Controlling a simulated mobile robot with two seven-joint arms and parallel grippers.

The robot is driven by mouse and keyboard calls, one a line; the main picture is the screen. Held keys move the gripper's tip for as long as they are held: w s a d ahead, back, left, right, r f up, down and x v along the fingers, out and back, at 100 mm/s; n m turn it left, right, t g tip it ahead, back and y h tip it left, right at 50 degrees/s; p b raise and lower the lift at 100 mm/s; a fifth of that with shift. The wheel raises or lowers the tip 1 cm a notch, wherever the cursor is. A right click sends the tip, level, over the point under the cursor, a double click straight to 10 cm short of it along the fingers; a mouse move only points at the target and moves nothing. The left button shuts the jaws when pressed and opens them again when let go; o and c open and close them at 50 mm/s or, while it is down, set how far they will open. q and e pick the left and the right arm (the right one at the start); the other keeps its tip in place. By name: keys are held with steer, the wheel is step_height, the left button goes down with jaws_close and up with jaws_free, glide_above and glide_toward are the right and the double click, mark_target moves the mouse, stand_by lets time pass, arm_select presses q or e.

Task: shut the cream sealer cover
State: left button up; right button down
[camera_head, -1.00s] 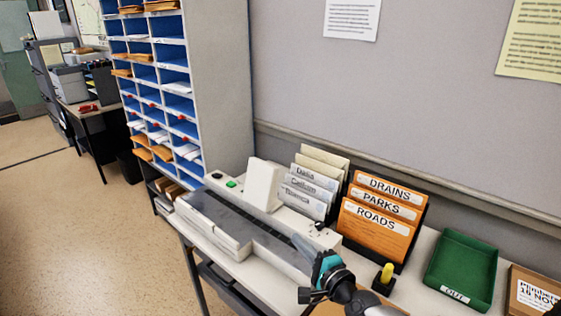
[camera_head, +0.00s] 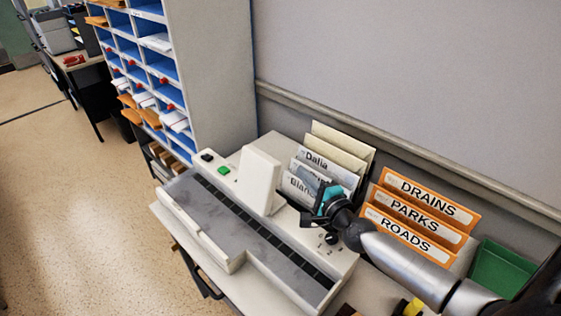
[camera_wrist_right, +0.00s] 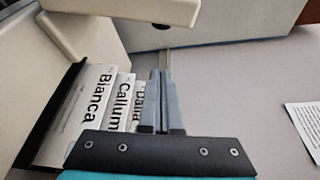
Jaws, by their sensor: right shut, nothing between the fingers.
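The cream sealer (camera_head: 205,232) stands on the table, long and low, with a dark strip along its top. Its cream cover (camera_head: 260,181) stands raised near the back edge, tilted up like a slab. My right gripper (camera_head: 306,182) is shut and empty, just right of the cover and in front of the name cards. A gap shows between the fingertips and the cover. In the right wrist view the shut fingers (camera_wrist_right: 162,84) point up the picture, and a cream part, apparently the cover (camera_wrist_right: 140,10), crosses the top. My left gripper is not in view.
White name cards (camera_head: 322,160) stand close behind my right gripper. Orange folders (camera_head: 425,215) stand right of it, behind my forearm. A green tray (camera_head: 500,268) is at the right. A blue pigeonhole cabinet (camera_head: 222,70) rises behind the sealer's left end.

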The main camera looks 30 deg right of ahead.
mark_target(280, 164)
steer(key=w+a, duration=0.1)
steer(key=w, duration=0.1)
steer(key=w+a, duration=0.1)
steer(key=w, duration=0.1)
steer(key=w+a+p, duration=0.1)
steer(key=w, duration=0.1)
steer(key=shift+w+a+r, duration=0.15)
steer(key=shift+w+a, duration=0.05)
steer(key=shift+w, duration=0.1)
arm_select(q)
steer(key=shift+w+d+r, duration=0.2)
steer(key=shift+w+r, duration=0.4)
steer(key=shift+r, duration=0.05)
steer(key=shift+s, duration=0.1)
arm_select(e)
steer(key=shift+a, duration=0.1)
